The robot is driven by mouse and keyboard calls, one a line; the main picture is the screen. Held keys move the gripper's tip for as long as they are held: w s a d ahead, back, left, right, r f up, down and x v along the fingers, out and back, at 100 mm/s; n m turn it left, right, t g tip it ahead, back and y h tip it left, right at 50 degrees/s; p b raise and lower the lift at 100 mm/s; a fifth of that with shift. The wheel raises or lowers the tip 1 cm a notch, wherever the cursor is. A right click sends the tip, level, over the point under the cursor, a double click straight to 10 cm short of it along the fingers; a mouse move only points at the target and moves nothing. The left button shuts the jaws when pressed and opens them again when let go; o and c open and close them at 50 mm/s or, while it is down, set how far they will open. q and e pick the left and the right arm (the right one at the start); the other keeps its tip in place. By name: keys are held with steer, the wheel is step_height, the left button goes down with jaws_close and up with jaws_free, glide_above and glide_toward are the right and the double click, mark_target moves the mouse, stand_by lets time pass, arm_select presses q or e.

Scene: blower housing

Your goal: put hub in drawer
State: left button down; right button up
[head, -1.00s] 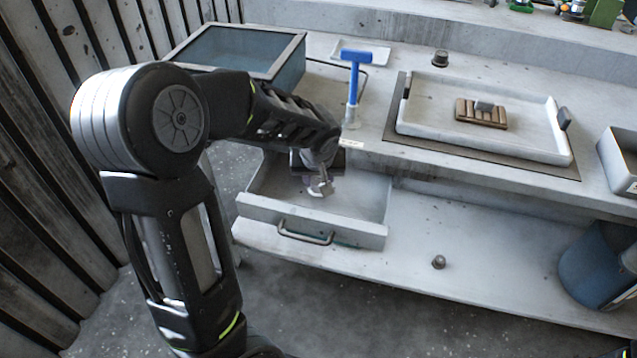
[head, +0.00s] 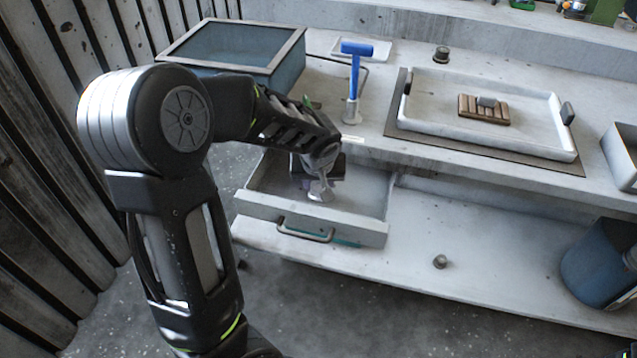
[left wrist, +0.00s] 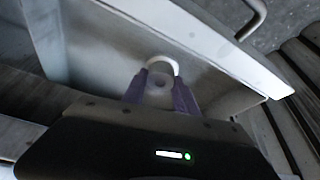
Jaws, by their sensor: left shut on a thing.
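The drawer (head: 375,232) stands pulled out below the bench top, with a metal bar handle on its front. My left gripper (head: 318,182) reaches down over the open drawer. It is shut on the hub (head: 321,194), a small pale round piece. In the left wrist view the purple fingers (left wrist: 160,92) hold the hub (left wrist: 162,66) between them, with the pale inside of the drawer (left wrist: 120,50) behind. I cannot tell whether the hub touches the drawer floor. My right gripper does not show.
A blue-handled tool (head: 356,75) stands upright on the bench near the drawer. A glass-topped box (head: 232,48) is at the back left. A white tray (head: 425,128) holds a brown slatted block (head: 484,108). The lower shelf right of the drawer is mostly clear.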

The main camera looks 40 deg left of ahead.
arm_select(q)
steer(key=c, duration=1)
jaws_free()
steer(key=shift+o, duration=0.2)
steer(key=shift+r, duration=0.1)
steer(key=shift+r+p, duration=0.9)
steer(key=shift+p, duration=0.2)
steer(key=v, duration=1.1)
steer(key=shift+s+d+r, duration=0.1)
